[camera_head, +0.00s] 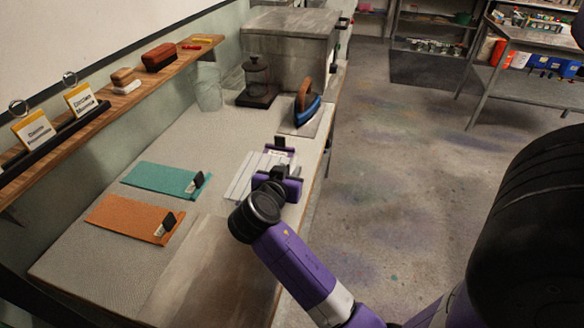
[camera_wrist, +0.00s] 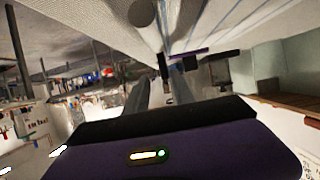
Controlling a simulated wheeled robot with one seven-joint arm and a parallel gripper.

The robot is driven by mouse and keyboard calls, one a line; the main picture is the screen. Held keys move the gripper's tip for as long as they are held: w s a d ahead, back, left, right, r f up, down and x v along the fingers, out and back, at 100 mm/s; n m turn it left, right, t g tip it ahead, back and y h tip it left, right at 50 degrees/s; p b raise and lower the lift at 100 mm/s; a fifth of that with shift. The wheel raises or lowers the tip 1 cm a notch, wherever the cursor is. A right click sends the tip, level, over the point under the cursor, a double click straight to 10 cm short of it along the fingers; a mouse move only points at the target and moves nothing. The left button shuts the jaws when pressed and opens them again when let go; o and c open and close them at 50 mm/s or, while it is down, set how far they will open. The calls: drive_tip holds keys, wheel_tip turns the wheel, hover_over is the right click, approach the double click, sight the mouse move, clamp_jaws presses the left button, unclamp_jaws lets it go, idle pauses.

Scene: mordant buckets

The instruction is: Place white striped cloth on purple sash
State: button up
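The white striped cloth (camera_head: 246,176) lies by the table's right edge in the head view, partly hidden by my gripper. Its pale, blue-striped surface fills the top of the wrist view (camera_wrist: 205,22). A purple strip (camera_head: 287,150), which looks like part of the purple sash, shows beside its far end, near a black clip and a white label. Most of the sash is hidden, and I cannot tell how far the cloth overlaps it. My gripper (camera_head: 279,173) is at the cloth's right side, very close to it. Its finger opening is unclear, and no clear grasp shows.
A teal cloth (camera_head: 160,179) and an orange cloth (camera_head: 128,217) lie to the left, each with a black clip. An iron (camera_head: 306,105) stands beyond my gripper. A dark press-like item (camera_head: 256,82) and a grey box (camera_head: 290,40) are at the back.

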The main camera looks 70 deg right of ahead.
drive_tip(key=v, duration=0.7)
drive_tip(key=shift+a+r+b, duration=0.1)
drive_tip(key=shift+a+b, duration=0.2)
